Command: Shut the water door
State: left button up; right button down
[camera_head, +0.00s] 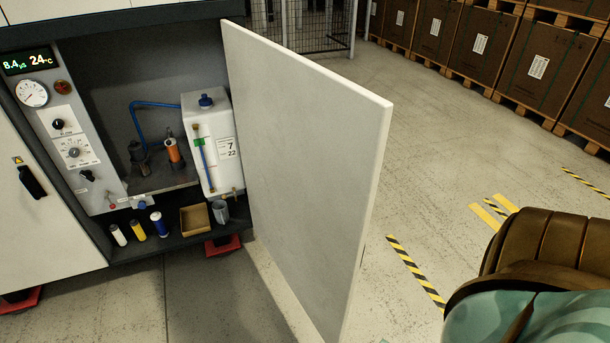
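The water door (300,165) is a large pale panel standing wide open. It is hinged at the right side of the cabinet and swings out toward me, with its free edge at the right. The open compartment shows a white water tank (211,145) with a blue cap, partly beside the door's hinge edge. A brown and teal shape (535,270) at the lower right looks like part of my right arm or hand; its fingertips are not distinguishable, and it is apart from the door. My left gripper is not in view.
A control panel (70,135) with gauge and knobs is at the left, beside a closed door (40,215) with a black handle. Small bottles (138,231) and a cardboard box (195,218) sit on the lower shelf. Floor right of the door is clear; pallets of boxes (480,45) stand behind.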

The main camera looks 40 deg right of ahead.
aim_at(311, 140)
jog(key=k+l, duration=0.1)
jog(key=l, duration=0.4)
jog(key=k+l+u, duration=0.1)
jog(key=l, duration=0.4)
jog(key=k+l, duration=0.1)
jog(key=l, duration=0.4)
jog(key=i+l, duration=0.1)
jog(key=l, duration=0.25)
jog(key=i+l, duration=0.1)
jog(key=l, duration=0.25)
jog(key=i+l+u, duration=0.1)
jog(key=l, duration=0.25)
jog(key=i+l, duration=0.1)
jog(key=l, duration=0.25)
